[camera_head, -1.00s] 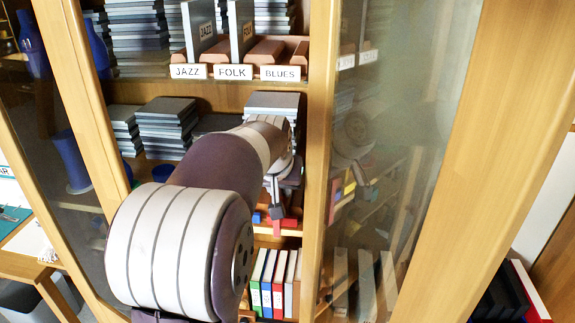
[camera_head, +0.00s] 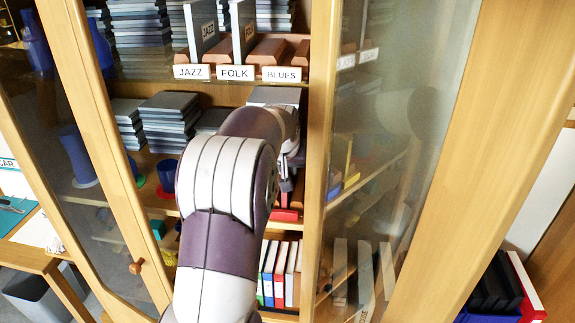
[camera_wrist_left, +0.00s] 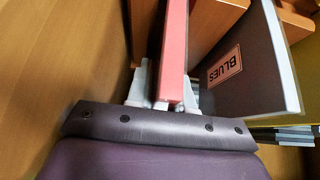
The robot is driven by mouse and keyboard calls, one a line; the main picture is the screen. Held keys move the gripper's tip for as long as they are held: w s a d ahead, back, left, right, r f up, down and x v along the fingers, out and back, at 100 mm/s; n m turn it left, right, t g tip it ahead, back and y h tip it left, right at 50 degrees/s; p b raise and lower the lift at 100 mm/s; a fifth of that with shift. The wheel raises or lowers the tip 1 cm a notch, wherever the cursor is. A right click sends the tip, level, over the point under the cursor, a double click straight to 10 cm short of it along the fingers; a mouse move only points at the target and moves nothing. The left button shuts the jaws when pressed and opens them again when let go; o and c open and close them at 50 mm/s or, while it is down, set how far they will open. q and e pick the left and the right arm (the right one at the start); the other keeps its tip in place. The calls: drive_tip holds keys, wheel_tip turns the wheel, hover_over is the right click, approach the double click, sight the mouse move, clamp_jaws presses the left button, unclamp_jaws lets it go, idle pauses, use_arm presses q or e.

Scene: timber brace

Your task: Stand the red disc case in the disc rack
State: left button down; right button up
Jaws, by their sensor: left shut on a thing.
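In the left wrist view a thin red case (camera_wrist_left: 174,50) stands edge-on between the light grey fingers of my left gripper (camera_wrist_left: 168,98), which is shut on it. Its broad faces are hidden. In the head view this gripper (camera_head: 287,182) hangs below the upper shelf, partly hidden by my arm. The reddish-brown disc rack (camera_head: 268,48) is on the upper shelf, with labels JAZZ, FOLK and BLUES. My right gripper is not seen.
In the wrist view a dark case marked BLUES (camera_wrist_left: 250,45) is just right of the red case, and a wood panel (camera_wrist_left: 50,60) is at left. A red piece (camera_head: 284,215) shows below the gripper. A glass door (camera_head: 400,120) stands at right.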

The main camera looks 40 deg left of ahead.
use_arm(q)
drive_tip(key=c, duration=1)
unclamp_jaws()
drive_tip(key=shift+w+f, duration=0.15)
drive_tip(key=shift+f, duration=0.1)
drive_tip(key=shift+r, duration=0.1)
drive_tip(key=shift+r, duration=0.35)
drive_tip(key=b+v, duration=0.1)
drive_tip(key=v, duration=1)
drive_tip(key=shift+s+r, duration=0.25)
drive_tip(key=shift+d, duration=0.1)
